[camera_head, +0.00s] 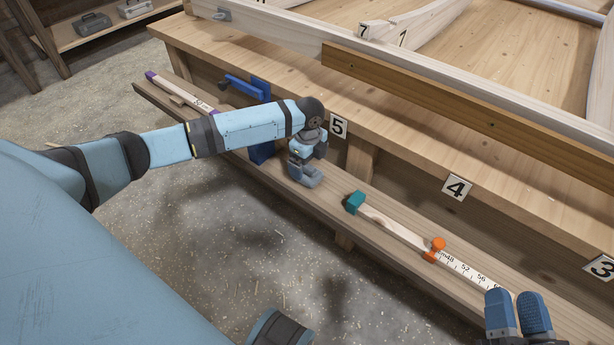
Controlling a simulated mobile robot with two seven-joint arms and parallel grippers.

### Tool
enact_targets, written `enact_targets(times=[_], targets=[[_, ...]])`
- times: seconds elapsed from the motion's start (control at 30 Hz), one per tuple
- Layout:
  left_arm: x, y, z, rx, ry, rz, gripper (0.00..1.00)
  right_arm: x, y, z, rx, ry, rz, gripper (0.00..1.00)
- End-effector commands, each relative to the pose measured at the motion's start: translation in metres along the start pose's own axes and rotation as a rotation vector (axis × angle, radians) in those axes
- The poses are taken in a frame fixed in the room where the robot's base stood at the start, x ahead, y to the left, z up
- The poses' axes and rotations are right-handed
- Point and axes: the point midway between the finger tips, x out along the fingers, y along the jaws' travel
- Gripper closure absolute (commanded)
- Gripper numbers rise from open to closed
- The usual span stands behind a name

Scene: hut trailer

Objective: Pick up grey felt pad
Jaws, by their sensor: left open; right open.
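I cannot make out a grey felt pad for certain; it may be hidden behind my arms or too small to tell. My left gripper (304,174) points down at the lower wooden ledge (335,207), just below the number 5 tag. It is open, and I see nothing clearly held in it. Its fingertips are close to the ledge surface; whether they touch it I cannot tell. My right gripper (517,308) is at the bottom right, over the near part of the ledge.
A measuring stick (394,230) with a teal end and orange slider lies on the ledge. A purple-ended stick (182,93) and blue clamp (246,88) are further left. The bench top (400,135) overhangs behind, with a timber frame on it. Grey toolboxes (93,23) stand far left.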

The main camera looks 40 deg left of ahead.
Motion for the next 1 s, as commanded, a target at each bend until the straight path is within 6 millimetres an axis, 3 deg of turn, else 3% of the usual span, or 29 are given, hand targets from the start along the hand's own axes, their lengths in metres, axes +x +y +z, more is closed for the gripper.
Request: enact_targets(times=[0.17, 0.3, 0.6, 0.83, 1.0], targets=[[0.033, 0.0, 0.005, 0.0, 0.0, 0.001, 0.01, -0.001, 0.005, 0.031, 0.003, -0.081, -0.007, 0.57], [0.046, 0.0, 0.006, 0.0, -0.001, 0.001, 0.01, -0.002, 0.006, 0.04, 0.005, -0.125, -0.01, 0.57], [0.048, 0.0, 0.006, 0.0, -0.001, -0.001, 0.01, -0.002, 0.006, 0.042, 0.006, -0.14, -0.012, 0.57], [0.048, 0.0, 0.006, 0.0, -0.001, 0.0, 0.54, -0.002, 0.006, 0.042, 0.006, -0.14, -0.011, 0.57], [0.048, 0.0, 0.006, 0.0, -0.001, -0.001, 0.55, -0.002, 0.006, 0.042, 0.006, -0.14, -0.011, 0.57]])
